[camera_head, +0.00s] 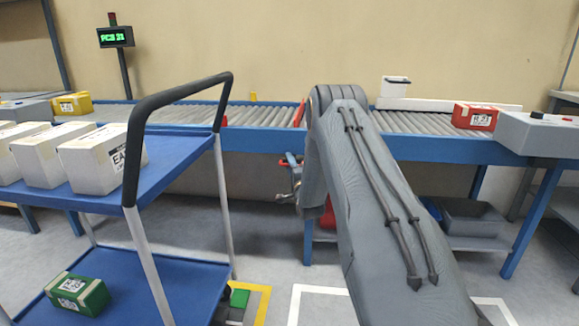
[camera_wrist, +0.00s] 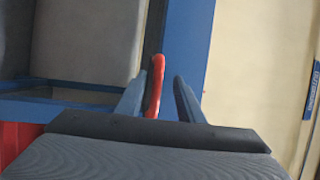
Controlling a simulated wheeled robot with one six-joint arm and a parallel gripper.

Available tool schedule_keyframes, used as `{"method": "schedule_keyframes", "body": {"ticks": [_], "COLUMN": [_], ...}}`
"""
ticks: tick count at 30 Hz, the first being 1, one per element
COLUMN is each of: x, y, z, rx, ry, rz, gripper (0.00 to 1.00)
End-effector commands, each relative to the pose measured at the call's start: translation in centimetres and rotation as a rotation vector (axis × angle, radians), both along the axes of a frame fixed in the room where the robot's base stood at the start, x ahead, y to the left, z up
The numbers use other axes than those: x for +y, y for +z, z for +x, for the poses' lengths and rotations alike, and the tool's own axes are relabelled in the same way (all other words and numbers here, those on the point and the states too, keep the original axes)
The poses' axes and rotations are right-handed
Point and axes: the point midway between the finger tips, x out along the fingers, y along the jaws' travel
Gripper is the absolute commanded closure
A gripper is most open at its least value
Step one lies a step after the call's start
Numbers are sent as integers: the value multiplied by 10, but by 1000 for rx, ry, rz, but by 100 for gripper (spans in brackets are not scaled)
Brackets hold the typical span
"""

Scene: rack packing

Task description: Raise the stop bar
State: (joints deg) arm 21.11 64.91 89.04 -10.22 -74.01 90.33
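A red upright bar (camera_head: 299,113) stands across the roller conveyor, just left of my arm, in the head view. In the wrist view a slim, curved red handle (camera_wrist: 155,85) stands between the two fingers of my gripper (camera_wrist: 160,75). The left finger is close to the handle or touching it; a gap shows between the handle and the right finger. My gripper is open around the handle. In the head view my arm hides most of this area, and only small red and blue parts show below the conveyor edge. I cannot tell how the handle joins the bar.
A blue-framed roller conveyor (camera_head: 260,138) runs across the back. A red box (camera_head: 474,117) sits on it at the right, a yellow box (camera_head: 72,104) at the left. A blue cart (camera_head: 180,150) with white boxes (camera_head: 100,158) and a green box (camera_head: 77,294) stands at front left.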

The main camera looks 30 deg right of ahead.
Motion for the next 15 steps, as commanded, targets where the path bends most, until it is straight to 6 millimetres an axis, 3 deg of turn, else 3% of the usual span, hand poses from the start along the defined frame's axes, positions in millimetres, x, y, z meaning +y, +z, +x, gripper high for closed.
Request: {"method": "schedule_keyframes", "body": {"ticks": [5,15], "x": [0,11], "y": [2,-8], "z": [-7,-57], "rx": [-4,0], "ry": [-2,-1], "rz": [-1,-1], "gripper": [71,71]}}
